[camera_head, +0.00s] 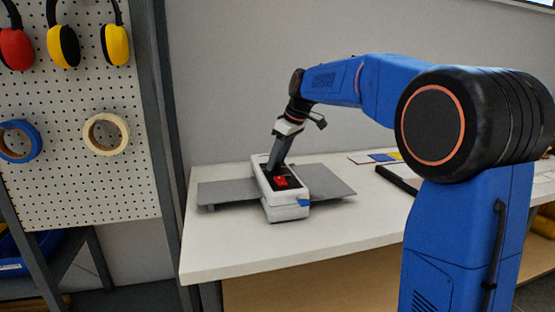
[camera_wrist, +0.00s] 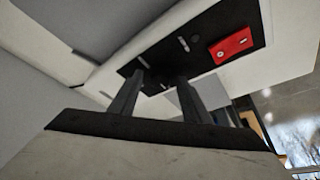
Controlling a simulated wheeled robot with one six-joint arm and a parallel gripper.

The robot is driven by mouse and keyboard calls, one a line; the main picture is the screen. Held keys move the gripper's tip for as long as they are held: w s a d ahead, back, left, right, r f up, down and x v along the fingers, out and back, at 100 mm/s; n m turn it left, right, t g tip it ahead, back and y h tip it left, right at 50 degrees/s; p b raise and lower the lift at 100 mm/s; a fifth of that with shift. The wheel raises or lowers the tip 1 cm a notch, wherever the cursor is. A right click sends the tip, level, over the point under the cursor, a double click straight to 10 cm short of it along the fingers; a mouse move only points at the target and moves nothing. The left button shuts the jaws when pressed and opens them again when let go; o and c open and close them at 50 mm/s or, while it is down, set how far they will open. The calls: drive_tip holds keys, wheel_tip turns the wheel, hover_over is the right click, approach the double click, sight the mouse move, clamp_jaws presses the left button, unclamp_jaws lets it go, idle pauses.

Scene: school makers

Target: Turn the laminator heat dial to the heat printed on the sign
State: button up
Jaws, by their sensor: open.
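The laminator (camera_head: 292,203) is a white machine on the table, with a grey tray on each side. Its black top panel (camera_wrist: 200,52) carries a red switch block (camera_head: 281,182), also in the wrist view (camera_wrist: 230,46). My gripper (camera_head: 271,169) points down at the panel's far end, beyond the red block. In the wrist view its two fingers (camera_wrist: 162,84) stand apart at the panel with a gap between them. The heat dial is not clearly visible; the fingers may cover it. I cannot tell whether they touch it. No readable heat sign shows.
The white table (camera_head: 235,250) has free room in front of the laminator. Coloured sheets (camera_head: 378,158) and a dark bar (camera_head: 397,180) lie to the right. A pegboard (camera_head: 75,110) with ear defenders and tape rolls stands at the left. A wall is close behind.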

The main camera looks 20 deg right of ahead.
drive_tip(key=c, duration=1)
drive_tip(key=shift+m, duration=0.3)
drive_tip(key=m+t+h, duration=0.1)
drive_tip(key=m, duration=0.2)
drive_tip(key=shift+s+a, duration=0.1)
drive_tip(key=shift+a, duration=0.1)
drive_tip(key=m+h, duration=0.1)
drive_tip(key=m, duration=0.2)
drive_tip(key=m+h, duration=0.1)
drive_tip(key=m, duration=0.1)
drive_tip(key=shift+a+m, duration=0.2)
drive_tip(key=shift+m, duration=0.2)
drive_tip(key=m+h, duration=0.2)
drive_tip(key=m, duration=0.2)
drive_tip(key=shift+a+m, duration=0.1)
drive_tip(key=shift+m, duration=0.2)
drive_tip(key=shift+m+g+h, duration=0.4)
drive_tip(key=shift+m+h, duration=0.3)
drive_tip(key=shift+m, duration=1.1)
